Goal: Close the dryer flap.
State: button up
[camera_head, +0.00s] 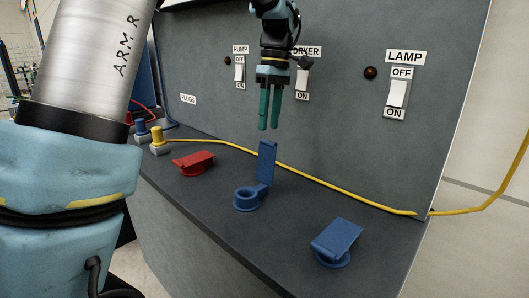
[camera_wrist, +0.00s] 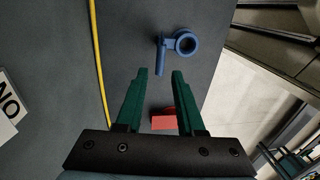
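The blue flap (camera_head: 267,161) in the middle of the ledge, below the DRYER label (camera_head: 307,51), stands upright at the back of its blue ring (camera_head: 240,203), whose opening is uncovered. In the wrist view this flap (camera_wrist: 161,56) shows nearly edge-on beside its ring (camera_wrist: 195,42), beyond the fingertips. My gripper (camera_head: 268,128) points down above and behind the flap, apart from it. In the wrist view my gripper (camera_wrist: 160,72) has its two green fingers spread with nothing held between them.
A red flap (camera_head: 193,162) lies down to the left; it shows between the fingers in the wrist view (camera_wrist: 163,122). Another blue flap (camera_head: 337,238) lies down, slightly tilted, to the right. A yellow cable (camera_head: 335,187) runs along the panel's foot. Switches and plugs (camera_head: 157,140) are nearby.

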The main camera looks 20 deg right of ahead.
aim_at(265, 160)
jog(key=f, duration=0.3)
jog(key=a+f+p, duration=0.1)
jog(key=f, duration=0.6)
jog(key=shift+s+a+f+p, duration=0.2)
jog(key=shift+s+a+p, duration=0.05)
jog(key=shift+s+p, duration=0.15)
jog(key=shift+c, duration=0.3)
grip_shut()
dwell(0.6)
